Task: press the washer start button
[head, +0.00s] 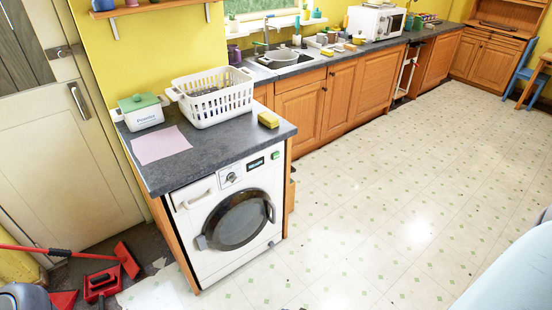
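The white front-loading washer (221,263) stands under the near end of the grey worktop, with its front facing the open floor. Its round dark-glass door (236,220) looks shut. Along its top panel are a detergent drawer (197,197) at left, a dial (230,176), a dark display (256,163) and a small green button (275,155) at the far right. No label on the button is readable. Neither of my grippers is in view, and nothing touches the washer's front.
The worktop (215,157) holds a white basket (215,97), a green-lidded box (141,111), a pink cloth (160,145) and a yellow sponge (268,119). A red dustpan (101,283) and brush (128,261) lie left of the washer. Tiled floor (370,220) in front is mostly clear.

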